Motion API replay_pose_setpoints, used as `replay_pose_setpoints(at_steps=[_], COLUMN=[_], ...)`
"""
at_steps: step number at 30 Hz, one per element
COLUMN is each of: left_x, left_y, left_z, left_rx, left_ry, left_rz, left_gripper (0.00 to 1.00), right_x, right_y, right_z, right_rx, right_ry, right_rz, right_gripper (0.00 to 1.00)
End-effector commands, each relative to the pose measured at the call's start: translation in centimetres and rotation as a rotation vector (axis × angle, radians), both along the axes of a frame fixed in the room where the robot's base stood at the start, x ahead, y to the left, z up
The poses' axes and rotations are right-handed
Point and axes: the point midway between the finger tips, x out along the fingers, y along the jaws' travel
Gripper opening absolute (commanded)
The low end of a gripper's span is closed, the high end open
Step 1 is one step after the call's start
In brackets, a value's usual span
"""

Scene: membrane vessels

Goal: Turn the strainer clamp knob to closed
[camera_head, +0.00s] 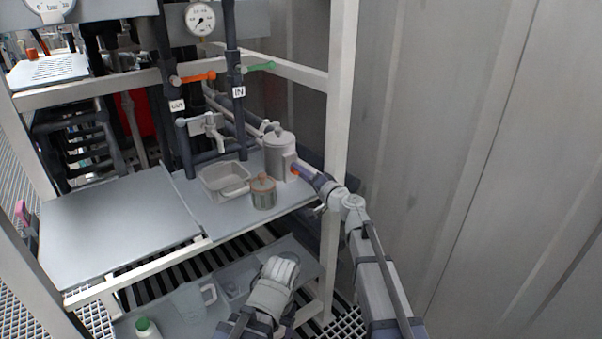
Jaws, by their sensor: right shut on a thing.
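The strainer housing (279,158) is a grey lidded cylinder at the back right of the shelf. An orange knob (295,169) sits on its right side, mostly hidden by my gripper. My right gripper (299,171) reaches in from the right and is shut on this knob. The knob's exact angle is too small to tell. My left gripper (281,269) is low in front of the shelf, away from the strainer; its fingers are not clear enough to judge.
A mesh strainer basket with an orange-brown top (263,192) and a grey tray (224,181) stand close by on the shelf (215,222). A white post (338,120) rises beside my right arm. A jug (191,301) and green-capped bottle (147,328) are below. The left shelf is clear.

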Motion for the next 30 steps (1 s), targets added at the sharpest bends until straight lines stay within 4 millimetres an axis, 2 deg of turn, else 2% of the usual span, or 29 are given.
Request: replay_pose_setpoints(at_steps=[30], left_x=[0.00], left_y=[0.00], left_z=[-0.24], left_rx=[0.000], left_ry=[0.000], left_rz=[0.000], left_gripper=[0.69], right_x=[-0.01], right_y=[-0.05], right_z=[-0.26], right_rx=[0.740], right_ry=[0.539], right_rz=[0.000], right_gripper=[0.00])
